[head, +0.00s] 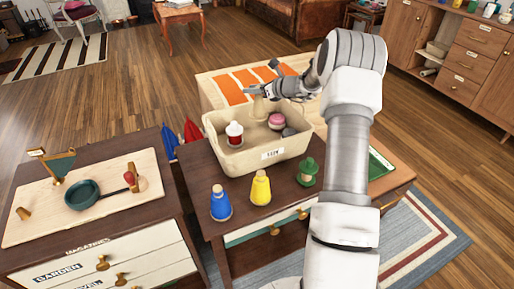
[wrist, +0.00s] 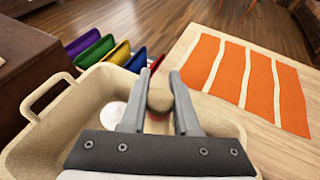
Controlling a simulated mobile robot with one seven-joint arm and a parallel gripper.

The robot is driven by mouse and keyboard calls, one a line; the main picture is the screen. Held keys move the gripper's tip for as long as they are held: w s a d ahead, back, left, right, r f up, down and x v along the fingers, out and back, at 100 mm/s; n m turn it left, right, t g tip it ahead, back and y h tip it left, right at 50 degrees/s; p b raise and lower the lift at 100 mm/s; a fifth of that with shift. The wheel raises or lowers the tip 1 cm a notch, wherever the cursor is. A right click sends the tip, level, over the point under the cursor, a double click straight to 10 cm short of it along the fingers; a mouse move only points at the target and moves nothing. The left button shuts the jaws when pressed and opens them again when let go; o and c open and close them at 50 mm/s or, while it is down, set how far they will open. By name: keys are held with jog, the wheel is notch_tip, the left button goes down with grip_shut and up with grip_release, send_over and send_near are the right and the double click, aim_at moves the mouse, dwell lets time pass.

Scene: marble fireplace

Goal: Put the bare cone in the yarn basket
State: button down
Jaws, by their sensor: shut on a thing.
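The yarn basket (head: 222,160) is a cream bin with a small label on its front, standing on the dark middle table. The bare cone (head: 260,109) is plain beige and upright at the basket's back side. My gripper (head: 250,92) is shut on its top; in the wrist view the cone's round beige head (wrist: 159,100) sits between the two fingers (wrist: 157,88). I cannot tell whether its base touches the basket floor. A red cone with a white top (head: 234,134), a pink ball (head: 276,121) and a grey lump (head: 290,132) are in the basket.
Blue (head: 221,204), yellow (head: 261,188) and green (head: 308,172) cones stand in front of the basket. A pale table with an orange striped cloth (head: 230,90) is behind. A left cabinet holds a teal pan (head: 82,194). Coloured cloths (wrist: 95,52) hang beyond the basket rim.

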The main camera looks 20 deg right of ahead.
notch_tip(320, 180, down, 10)
jog(key=b, duration=0.3)
jog(key=shift+w+d+b, duration=0.35)
jog(key=shift+w+d, duration=0.1)
jog(key=shift+f, duration=0.15)
jog(key=c, duration=0.7)
grip_release()
jog(key=shift+o, duration=0.2)
